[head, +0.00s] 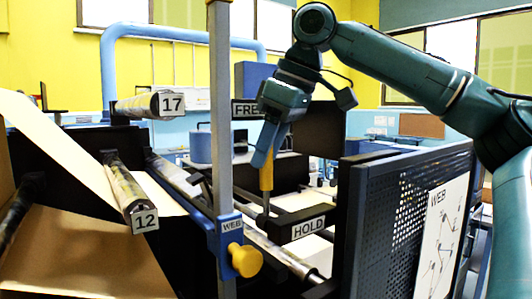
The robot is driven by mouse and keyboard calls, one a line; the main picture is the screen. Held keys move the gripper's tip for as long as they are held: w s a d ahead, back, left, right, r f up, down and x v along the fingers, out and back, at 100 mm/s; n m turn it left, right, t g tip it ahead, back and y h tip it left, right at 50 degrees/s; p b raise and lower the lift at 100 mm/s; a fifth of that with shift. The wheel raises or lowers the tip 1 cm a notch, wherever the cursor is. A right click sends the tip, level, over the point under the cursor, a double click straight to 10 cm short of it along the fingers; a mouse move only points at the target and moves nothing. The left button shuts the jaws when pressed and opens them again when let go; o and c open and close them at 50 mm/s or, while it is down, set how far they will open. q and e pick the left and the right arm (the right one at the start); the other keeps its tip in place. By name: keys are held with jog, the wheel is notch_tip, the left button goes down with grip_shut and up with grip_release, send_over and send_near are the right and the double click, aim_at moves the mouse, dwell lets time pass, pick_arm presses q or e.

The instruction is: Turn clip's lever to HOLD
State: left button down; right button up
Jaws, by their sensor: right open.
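The lever's yellow handle (266,174) stands nearly upright in the middle of the head view, on a thin stem above a dark block. A HOLD plate (308,229) is on the dark block to the lower right of the handle. A FREE plate (245,109) is above and left of the handle, its right end hidden by my gripper. My right gripper (267,146) points down with its fingers at the top of the handle. It is open; I cannot tell whether the fingers touch the handle. My left gripper is out of view.
A grey upright post (221,120) stands just left of the lever, with a blue WEB bracket (231,238) and yellow knob (245,261). A dark perforated panel (420,200) stands at right. Rollers marked 17 (147,106) and 12 (127,187) and brown paper (90,255) are at left.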

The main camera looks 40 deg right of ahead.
jog(key=shift+w+a+f, duration=0.15)
jog(key=shift+f, duration=0.35)
grip_shut()
dwell(0.3)
